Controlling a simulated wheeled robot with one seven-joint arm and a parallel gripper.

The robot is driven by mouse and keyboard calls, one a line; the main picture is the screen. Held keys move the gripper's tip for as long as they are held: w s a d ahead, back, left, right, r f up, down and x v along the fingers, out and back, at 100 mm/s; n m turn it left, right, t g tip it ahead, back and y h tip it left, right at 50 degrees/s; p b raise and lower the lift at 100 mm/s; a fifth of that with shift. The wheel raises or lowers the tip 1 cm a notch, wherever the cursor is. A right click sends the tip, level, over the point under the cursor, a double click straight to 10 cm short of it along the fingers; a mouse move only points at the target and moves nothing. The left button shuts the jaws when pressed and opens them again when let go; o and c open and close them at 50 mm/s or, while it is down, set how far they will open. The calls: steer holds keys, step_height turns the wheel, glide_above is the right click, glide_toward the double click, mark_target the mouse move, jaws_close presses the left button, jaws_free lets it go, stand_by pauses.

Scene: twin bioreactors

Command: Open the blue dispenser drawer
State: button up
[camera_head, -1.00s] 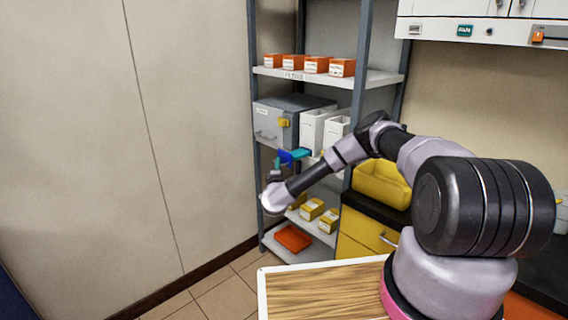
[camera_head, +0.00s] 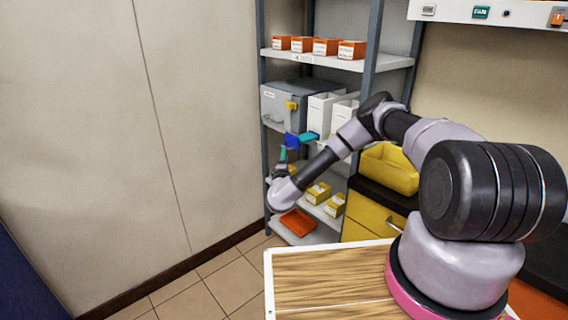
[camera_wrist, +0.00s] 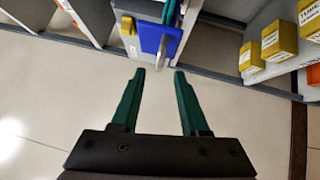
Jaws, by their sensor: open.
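The blue dispenser drawer (camera_head: 292,140) shows on the shelf rack below the grey box, beside a teal part (camera_head: 309,138). In the wrist view its blue front (camera_wrist: 160,37) faces my gripper, with a grey upright handle (camera_wrist: 160,52) on it. My gripper (camera_wrist: 158,74) is open and empty. Its two dark green fingers point at the drawer, and their tips stop short of the handle, one to either side of its line. In the head view my gripper (camera_head: 283,154) is just below and left of the blue drawer, partly hidden by my wrist.
A yellow block (camera_wrist: 127,25) sits close left of the drawer in the wrist view. Yellow boxes (camera_wrist: 278,40) stand on a shelf at right. An orange tray (camera_head: 298,222) lies below.

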steer(key=s, duration=0.4)
steer(key=shift+s+a+f, duration=0.2)
steer(key=shift+a+f, duration=0.1)
